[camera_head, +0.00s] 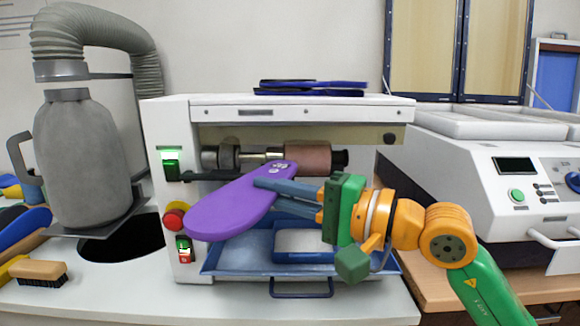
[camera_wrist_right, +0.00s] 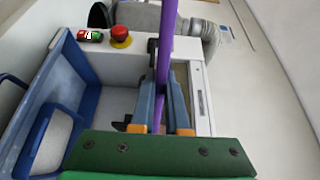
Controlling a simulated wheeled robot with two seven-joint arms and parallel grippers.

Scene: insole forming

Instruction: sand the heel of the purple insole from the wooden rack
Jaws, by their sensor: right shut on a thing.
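The purple insole (camera_head: 232,208) is held in my right gripper (camera_head: 268,190), with the fingers shut on it near its far end. Its wide rounded end points left and toward me; its far end, with some light marks, is at the brown sanding roller (camera_head: 308,158) of the white sanding machine (camera_head: 405,112). I cannot tell whether the insole touches the roller. In the right wrist view the insole (camera_wrist_right: 166,40) shows edge-on between the blue-grey fingers (camera_wrist_right: 162,105). My left gripper is not in view. The wooden rack is not clearly seen.
A blue tray (camera_head: 235,262) sits under the roller. A red button (camera_head: 173,218) and green switch (camera_head: 171,170) are on the machine's left post. A grey dust collector (camera_head: 88,155) stands left, with a brush (camera_head: 38,270) in front. Another white machine (camera_head: 480,170) stands right.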

